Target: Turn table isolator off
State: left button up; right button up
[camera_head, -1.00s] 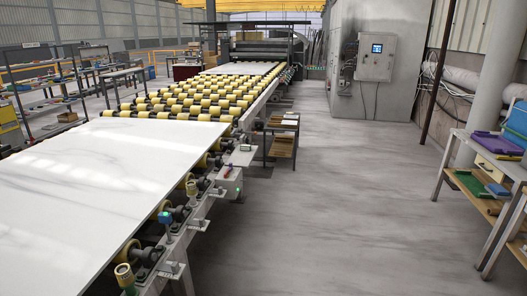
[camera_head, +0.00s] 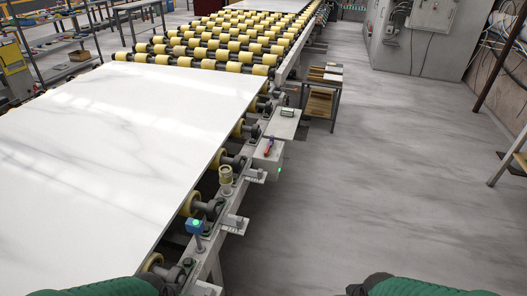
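Nearer, a small blue box (camera_head: 195,226) with a green top light stands on a post beside the rollers. Green and black parts of my two arms show at the bottom edge, left and right, well short of both boxes. Neither gripper's fingers are in view.
A large white stone slab (camera_head: 120,140) covers the near rollers at left. Yellow rollers (camera_head: 215,45) run behind it. A small shelf stand (camera_head: 321,100) stands beside the table. The grey floor (camera_head: 390,170) at right is clear.

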aim_at(267, 153)
jog(key=i+l+u, duration=0.15)
jog(key=u, duration=1)
jog(key=i+l+u, duration=0.4)
jog(key=l, duration=0.45)
jog(key=l+u, duration=0.4)
jog(key=l, duration=0.45)
jog(key=i+l+u, duration=0.1)
jog(key=l+u, duration=0.3)
jog(key=l, duration=2.15)
